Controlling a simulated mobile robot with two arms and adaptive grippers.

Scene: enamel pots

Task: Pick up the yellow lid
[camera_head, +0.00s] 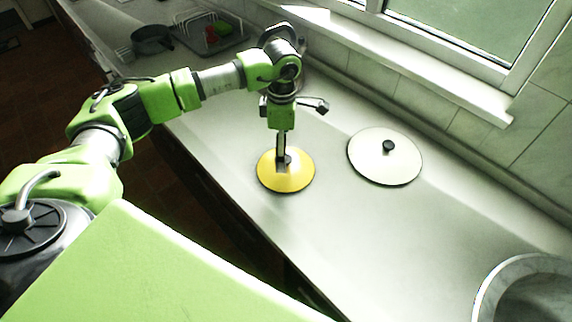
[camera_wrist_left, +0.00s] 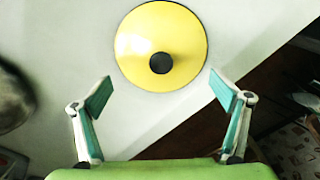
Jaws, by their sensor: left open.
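The yellow lid (camera_head: 296,182) lies flat on the pale countertop, close to its front edge. In the left wrist view the whole yellow lid (camera_wrist_left: 152,32) shows, with a round dark knob (camera_wrist_left: 160,63) near its centre. My left gripper (camera_head: 283,158) points down over the lid and hides part of it and its knob in the head view. In the wrist view its two fingers (camera_wrist_left: 164,92) are wide apart with nothing between them, and the lid shows beyond the fingertips. My right gripper is not in view.
A white lid (camera_head: 370,165) with a black knob lies to the right on the counter (camera_head: 340,230). A round basin-like rim (camera_head: 487,290) is at the lower right. A dark pot (camera_head: 152,40) and a dish rack (camera_head: 208,36) stand at the far end. A wall and window border the back.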

